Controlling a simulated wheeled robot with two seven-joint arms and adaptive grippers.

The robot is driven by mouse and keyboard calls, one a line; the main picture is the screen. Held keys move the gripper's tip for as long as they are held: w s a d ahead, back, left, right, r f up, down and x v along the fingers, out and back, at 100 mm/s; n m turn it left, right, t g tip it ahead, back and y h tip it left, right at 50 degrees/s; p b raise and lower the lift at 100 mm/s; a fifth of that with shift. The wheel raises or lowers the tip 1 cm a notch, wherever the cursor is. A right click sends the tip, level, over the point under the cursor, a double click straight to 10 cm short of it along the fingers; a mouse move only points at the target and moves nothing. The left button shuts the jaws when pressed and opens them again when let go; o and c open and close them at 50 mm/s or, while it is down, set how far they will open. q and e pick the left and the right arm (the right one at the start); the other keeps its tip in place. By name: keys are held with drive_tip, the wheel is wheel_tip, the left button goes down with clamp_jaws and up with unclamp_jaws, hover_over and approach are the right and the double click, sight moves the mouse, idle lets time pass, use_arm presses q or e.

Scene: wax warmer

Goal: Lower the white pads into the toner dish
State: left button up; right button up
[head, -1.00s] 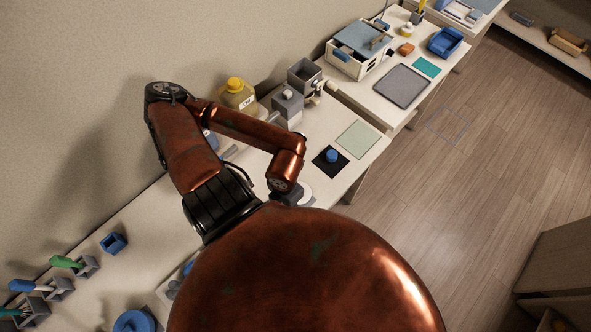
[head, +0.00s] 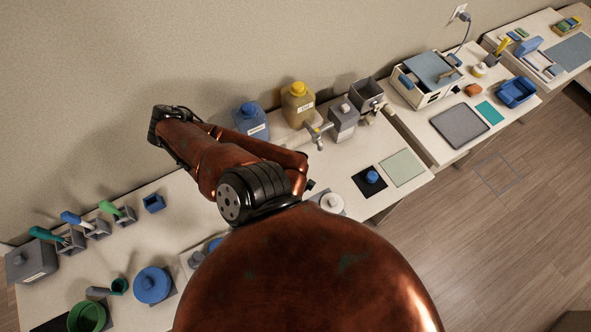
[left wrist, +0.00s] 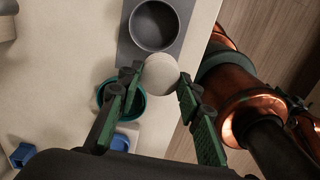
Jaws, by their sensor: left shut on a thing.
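In the left wrist view, my left gripper (left wrist: 157,84) is shut on a round white pad stack (left wrist: 160,72), held between its green fingertips. I cannot count the pads. Below and left of the pads is a teal round dish (left wrist: 134,112), partly covered by a finger. Beyond the pads, a dark grey bowl (left wrist: 153,28) sits on a grey mat (left wrist: 127,50). I cannot tell which of the two is the toner dish. The pads overlap the teal dish's edge in the picture; their height above it is unclear. The head view hides my left gripper. My right gripper is not visible.
In the head view, a green bowl (head: 88,316), a blue lidded pot (head: 152,285) and several tool holders (head: 125,217) stand at the left. A blue bottle (head: 250,125) and yellow bottle (head: 297,104) stand by the wall. The tabletop (head: 200,222) has bare patches.

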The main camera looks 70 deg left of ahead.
use_arm(q)
drive_tip(key=shift+s+a+f, duration=0.1)
drive_tip(key=shift+s+a, duration=0.3)
drive_tip(key=shift+s, duration=0.3)
drive_tip(key=s+a+f, duration=0.1)
drive_tip(key=s+f, duration=0.1)
drive_tip(key=s, duration=0.4)
drive_tip(key=s+a+f, duration=0.2)
drive_tip(key=s+f, duration=0.1)
drive_tip(key=s, duration=0.3)
drive_tip(key=shift+s+a, duration=0.3)
drive_tip(key=shift+s, duration=0.05)
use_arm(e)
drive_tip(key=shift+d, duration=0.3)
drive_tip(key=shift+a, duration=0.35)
use_arm(q)
drive_tip(key=shift+f, duration=0.2)
drive_tip(key=shift+f+b, duration=0.5)
drive_tip(key=shift+f, duration=1)
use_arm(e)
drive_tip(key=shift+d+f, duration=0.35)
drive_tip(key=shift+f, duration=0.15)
use_arm(q)
drive_tip(key=shift+f, duration=0.25)
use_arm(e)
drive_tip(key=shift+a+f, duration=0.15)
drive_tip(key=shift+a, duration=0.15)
